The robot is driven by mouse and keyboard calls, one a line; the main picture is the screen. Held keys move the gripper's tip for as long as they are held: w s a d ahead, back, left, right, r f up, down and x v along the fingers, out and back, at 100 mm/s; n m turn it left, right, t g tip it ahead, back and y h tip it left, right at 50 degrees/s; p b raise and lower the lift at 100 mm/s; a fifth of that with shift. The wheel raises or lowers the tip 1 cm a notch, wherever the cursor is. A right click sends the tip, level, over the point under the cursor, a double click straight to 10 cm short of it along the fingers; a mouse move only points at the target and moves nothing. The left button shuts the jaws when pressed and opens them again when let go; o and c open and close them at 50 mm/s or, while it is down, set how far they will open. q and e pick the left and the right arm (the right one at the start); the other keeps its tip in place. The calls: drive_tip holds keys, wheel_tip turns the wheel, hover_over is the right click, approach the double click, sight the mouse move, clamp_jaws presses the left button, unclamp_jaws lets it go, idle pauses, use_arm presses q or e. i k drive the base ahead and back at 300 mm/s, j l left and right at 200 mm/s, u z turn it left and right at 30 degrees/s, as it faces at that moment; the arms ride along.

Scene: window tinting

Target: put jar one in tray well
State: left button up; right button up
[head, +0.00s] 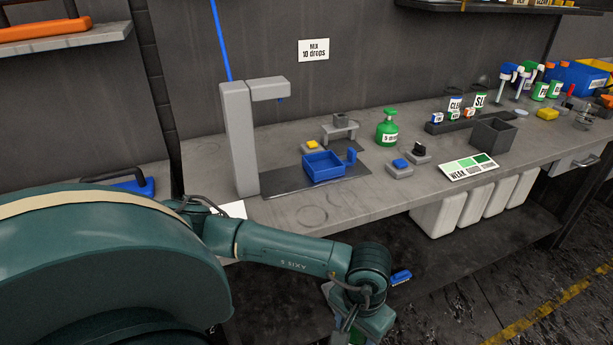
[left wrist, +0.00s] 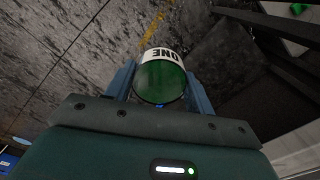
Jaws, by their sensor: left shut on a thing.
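Jar one (left wrist: 160,80) is a green jar with a white band reading "ONE", upside down in the left wrist view. My left gripper (left wrist: 158,92) is shut on it, one blue finger on each side. In the head view my left arm reaches down in front of the bench, and the gripper is mostly cut off at the bottom edge. A long dark tray (head: 462,122) with small labelled jars in it stands at the back of the bench. A blue open tray (head: 323,172) sits on a dark plate. I cannot tell which holds the well. My right gripper is out of view.
A grey post with an overhanging head (head: 240,140) stands left of the blue tray. A green bottle (head: 387,129), a grey open box (head: 493,136) and a shade card (head: 468,167) stand farther right. The bench's front left stretch is mostly clear.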

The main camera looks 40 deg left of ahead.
sight(323, 167)
drive_tip(key=i+l+u, duration=0.4)
drive_tip(key=u, duration=0.25)
drive_tip(key=i+l+u, duration=0.4)
drive_tip(key=l+u, duration=0.2)
drive_tip(key=i+l+u, duration=0.1)
drive_tip(key=l+u, duration=0.2)
drive_tip(key=l, duration=0.15)
drive_tip(key=l+u, duration=0.65)
drive_tip(key=l, duration=0.15)
drive_tip(key=i, duration=0.05)
